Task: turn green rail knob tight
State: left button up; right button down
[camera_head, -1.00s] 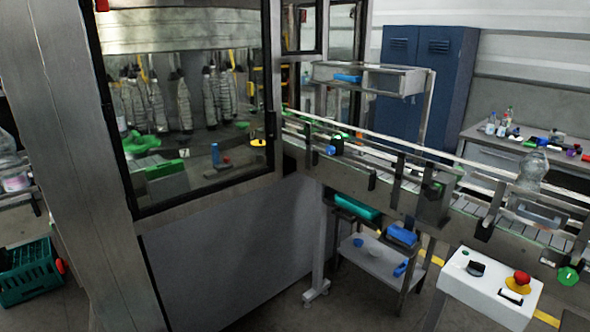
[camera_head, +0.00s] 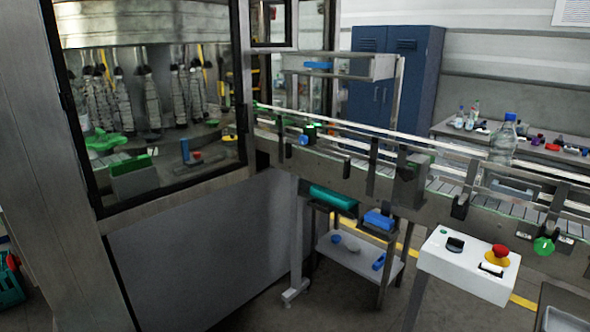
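A round green knob (camera_head: 543,246) sits on the near side of the conveyor (camera_head: 440,187), at the right of the head view. Another small green part (camera_head: 310,132) shows farther back along the rail, close to a blue knob (camera_head: 303,140); it is too small to tell its exact form. The guide rails (camera_head: 400,136) run along the conveyor. I cannot tell how tight any knob is. Neither of my grippers is in view.
A clear bottle (camera_head: 503,143) stands on the conveyor. A white control box (camera_head: 468,262) with a red button stands in front of it. A low shelf (camera_head: 360,258) is below the conveyor. The glazed machine cabinet (camera_head: 190,250) fills the left. A grey tray edge (camera_head: 565,320) shows at lower right.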

aim_at(543, 246)
jog(key=z, duration=1.4)
jog(key=i+l+u, duration=0.15)
jog(key=l+u, duration=0.2)
jog(key=l, duration=0.55)
jog(key=l+u, duration=0.3)
jog(key=l, duration=0.6)
